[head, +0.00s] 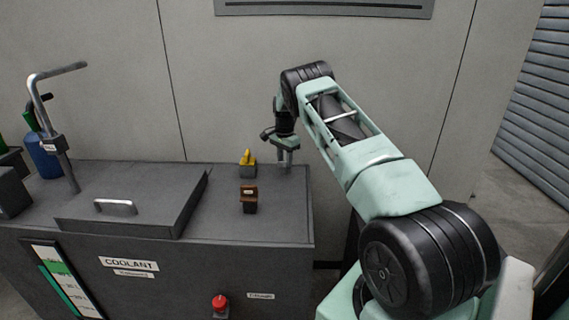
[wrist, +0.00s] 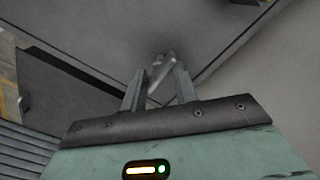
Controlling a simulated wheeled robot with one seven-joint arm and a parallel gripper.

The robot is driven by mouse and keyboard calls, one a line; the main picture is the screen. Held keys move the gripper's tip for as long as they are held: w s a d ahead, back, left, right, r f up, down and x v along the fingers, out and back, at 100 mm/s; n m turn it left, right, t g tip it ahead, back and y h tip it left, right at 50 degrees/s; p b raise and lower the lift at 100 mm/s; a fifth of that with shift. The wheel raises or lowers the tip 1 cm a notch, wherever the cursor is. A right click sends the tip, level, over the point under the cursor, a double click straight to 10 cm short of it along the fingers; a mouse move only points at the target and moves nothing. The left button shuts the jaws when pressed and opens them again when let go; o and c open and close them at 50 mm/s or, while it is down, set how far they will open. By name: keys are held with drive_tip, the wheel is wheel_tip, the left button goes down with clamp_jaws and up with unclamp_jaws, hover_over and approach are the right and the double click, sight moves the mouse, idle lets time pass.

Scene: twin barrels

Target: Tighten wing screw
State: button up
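My gripper (head: 284,160) points down at the far right corner of the dark coolant cabinet top (head: 226,215). In the wrist view, the two fingers of my gripper (wrist: 161,76) stand apart. A pale slanted metal piece (wrist: 161,72) shows between them and may be the wing screw. I cannot tell whether the fingers press on it. In the head view the fingers hide whatever is at that spot. No other clear wing screw shows in the head view.
A yellow-handled fitting (head: 248,158) and a brown-topped block (head: 249,194) stand left of my gripper. A lid with a handle (head: 116,207) and a bent metal pipe (head: 64,150) are further left. A red button (head: 219,302) is on the front. A wall rises behind.

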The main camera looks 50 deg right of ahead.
drive_tip(key=n, duration=0.8)
drive_tip(key=shift+r, duration=0.1)
drive_tip(key=shift+r+p, duration=2.2)
drive_tip(key=shift+r, duration=1.3)
drive_tip(key=shift+f, duration=0.1)
